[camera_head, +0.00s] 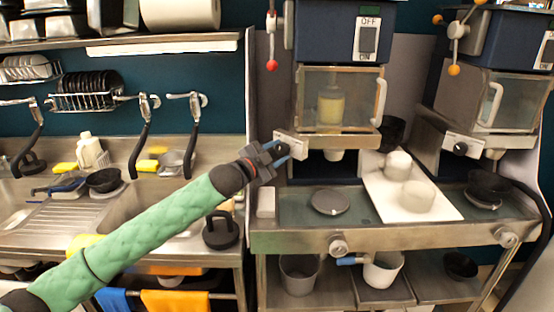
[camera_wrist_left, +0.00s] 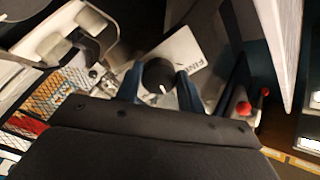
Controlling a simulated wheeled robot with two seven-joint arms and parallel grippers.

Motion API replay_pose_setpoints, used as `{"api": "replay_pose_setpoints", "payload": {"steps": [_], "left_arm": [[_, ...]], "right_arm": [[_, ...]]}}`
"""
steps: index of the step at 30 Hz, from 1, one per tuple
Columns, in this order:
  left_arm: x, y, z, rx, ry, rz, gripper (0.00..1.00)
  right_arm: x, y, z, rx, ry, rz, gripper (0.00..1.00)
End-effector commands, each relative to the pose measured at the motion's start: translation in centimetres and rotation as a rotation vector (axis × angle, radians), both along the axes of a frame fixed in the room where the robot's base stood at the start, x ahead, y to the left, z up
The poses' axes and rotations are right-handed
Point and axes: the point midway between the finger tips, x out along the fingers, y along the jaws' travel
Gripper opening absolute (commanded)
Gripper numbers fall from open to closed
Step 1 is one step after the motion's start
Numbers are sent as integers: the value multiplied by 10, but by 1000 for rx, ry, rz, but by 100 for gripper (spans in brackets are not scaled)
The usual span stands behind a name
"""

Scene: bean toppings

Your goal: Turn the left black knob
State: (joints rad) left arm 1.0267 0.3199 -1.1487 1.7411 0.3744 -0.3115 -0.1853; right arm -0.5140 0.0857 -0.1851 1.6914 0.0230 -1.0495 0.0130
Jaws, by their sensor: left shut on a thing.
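The left black knob (camera_wrist_left: 158,75) sits on a white plate with dark lettering (camera_wrist_left: 178,58) in the left wrist view. My left gripper (camera_wrist_left: 160,88) has one blue finger on each side of the knob and is shut on it. A similar black knob (camera_head: 460,149) shows on the right machine. My right gripper is not in view.
Below the machines is a metal counter (camera_head: 390,240) with a white tray (camera_head: 440,205) holding pale round cups. A glass-fronted chamber holds a bottle (camera_head: 331,104). A red-tipped lever (camera_head: 272,65) hangs above my gripper. Sinks and taps are at the left.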

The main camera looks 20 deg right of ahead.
Motion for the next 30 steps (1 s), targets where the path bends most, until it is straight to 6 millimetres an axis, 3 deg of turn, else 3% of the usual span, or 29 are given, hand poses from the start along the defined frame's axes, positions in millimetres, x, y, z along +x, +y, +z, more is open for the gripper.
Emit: {"api": "replay_pose_setpoints", "payload": {"steps": [6,13,30], "left_arm": [[1,0,-2,100,-177,0,16],[1,1,-2,186,-331,0,16],[1,0,-1,276,-495,-1,16]], "right_arm": [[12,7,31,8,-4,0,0],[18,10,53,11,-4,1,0],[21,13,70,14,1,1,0]]}}
